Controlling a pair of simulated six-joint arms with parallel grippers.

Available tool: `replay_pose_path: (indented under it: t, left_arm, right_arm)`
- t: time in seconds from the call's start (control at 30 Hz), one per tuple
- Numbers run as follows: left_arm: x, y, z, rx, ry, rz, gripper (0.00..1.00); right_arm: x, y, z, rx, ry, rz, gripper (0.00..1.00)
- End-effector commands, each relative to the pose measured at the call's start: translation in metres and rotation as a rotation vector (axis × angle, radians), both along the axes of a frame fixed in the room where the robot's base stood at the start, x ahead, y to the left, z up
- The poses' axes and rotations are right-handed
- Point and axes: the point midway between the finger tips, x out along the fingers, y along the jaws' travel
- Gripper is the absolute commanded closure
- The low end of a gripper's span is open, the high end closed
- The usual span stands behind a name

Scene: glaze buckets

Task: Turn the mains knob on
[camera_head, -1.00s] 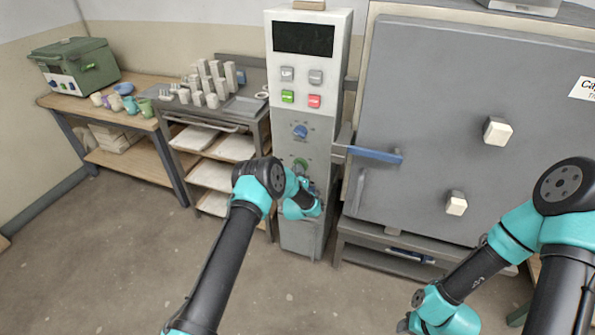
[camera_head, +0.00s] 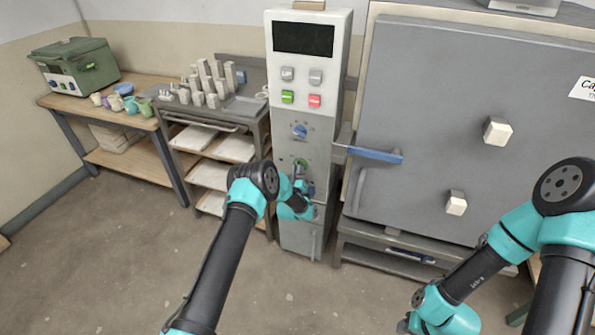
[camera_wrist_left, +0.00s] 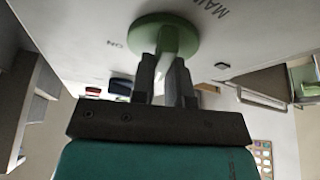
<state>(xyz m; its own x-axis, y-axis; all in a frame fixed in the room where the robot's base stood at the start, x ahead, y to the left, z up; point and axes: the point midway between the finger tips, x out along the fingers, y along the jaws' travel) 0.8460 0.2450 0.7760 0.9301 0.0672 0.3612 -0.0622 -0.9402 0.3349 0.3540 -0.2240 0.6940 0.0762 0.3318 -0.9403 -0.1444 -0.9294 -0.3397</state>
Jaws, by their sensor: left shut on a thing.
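The mains knob (camera_wrist_left: 170,36) is green with a round base and a raised grip bar. In the left wrist view it sits on the white panel, with "MAIN" lettering beside it. My left gripper (camera_wrist_left: 167,75) is shut on the grip bar, one finger on each side. In the head view the knob's green rim (camera_head: 301,163) shows low on the control column (camera_head: 308,100), partly hidden by my left wrist. My right gripper (camera_head: 408,325) is only partly in view at the bottom, and its jaws are not clear.
A blue dial (camera_head: 299,131) and several push buttons sit higher on the column. The kiln door (camera_head: 440,120) with its blue handle (camera_head: 375,155) stands close on the right. A shelf cart (camera_head: 215,150) stands on the left. The floor in front is clear.

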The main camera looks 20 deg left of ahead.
Motion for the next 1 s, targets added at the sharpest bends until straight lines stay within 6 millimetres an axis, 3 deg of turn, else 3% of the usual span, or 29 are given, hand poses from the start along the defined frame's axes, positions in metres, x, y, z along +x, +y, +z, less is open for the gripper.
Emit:
replay_pose_path:
  t: [1.0]
  left_arm:
    - [-0.0004, 0.0000, -0.0004, 0.943, -0.060, 0.000, 1.00]
  right_arm:
    - [0.0000, 0.0000, 0.0000, 0.000, 0.000, 0.000, 0.57]
